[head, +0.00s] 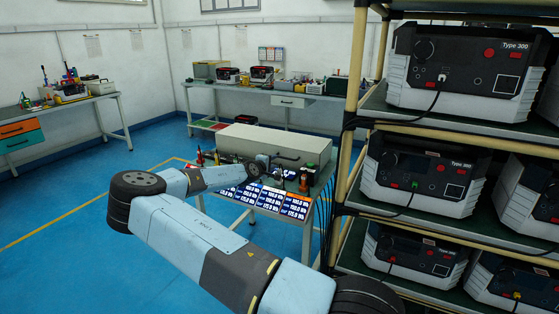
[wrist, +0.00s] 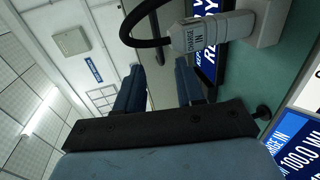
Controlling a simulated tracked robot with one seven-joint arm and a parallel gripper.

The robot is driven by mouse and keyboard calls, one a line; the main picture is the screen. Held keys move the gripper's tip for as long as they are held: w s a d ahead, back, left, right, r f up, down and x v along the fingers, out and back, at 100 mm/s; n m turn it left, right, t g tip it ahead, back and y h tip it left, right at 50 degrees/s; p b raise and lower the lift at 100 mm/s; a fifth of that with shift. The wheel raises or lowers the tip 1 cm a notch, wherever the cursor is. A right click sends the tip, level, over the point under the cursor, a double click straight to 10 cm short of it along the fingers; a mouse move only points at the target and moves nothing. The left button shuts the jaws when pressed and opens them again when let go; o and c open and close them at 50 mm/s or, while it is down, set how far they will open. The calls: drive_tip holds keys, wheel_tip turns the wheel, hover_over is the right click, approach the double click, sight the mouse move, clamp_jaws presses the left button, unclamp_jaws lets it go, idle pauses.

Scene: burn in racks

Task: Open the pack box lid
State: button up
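The pack box appears to be the long grey-beige box (head: 275,143) on the small table in the head view. Its top looks shut. A dark handle (head: 287,156) shows on its front. My gripper (head: 258,167) is in front of the box, left of that handle. In the wrist view my gripper (wrist: 159,78) has its two blue-grey fingers apart, with nothing held between them. A dark bar (wrist: 154,40), seemingly the handle, lies beyond the fingertips, against a pale surface. Whether the fingers touch anything is hard to tell.
Blue-and-white label cards (head: 268,198) cover the table front. A rack (head: 345,130) of Type 300 units stands close on the right. Blue floor (head: 90,215) is free at left.

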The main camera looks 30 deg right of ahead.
drive_tip(key=x, duration=0.8)
drive_tip(key=shift+d, duration=0.15)
clamp_jaws()
drive_tip(key=shift+f, duration=0.15)
idle(0.3)
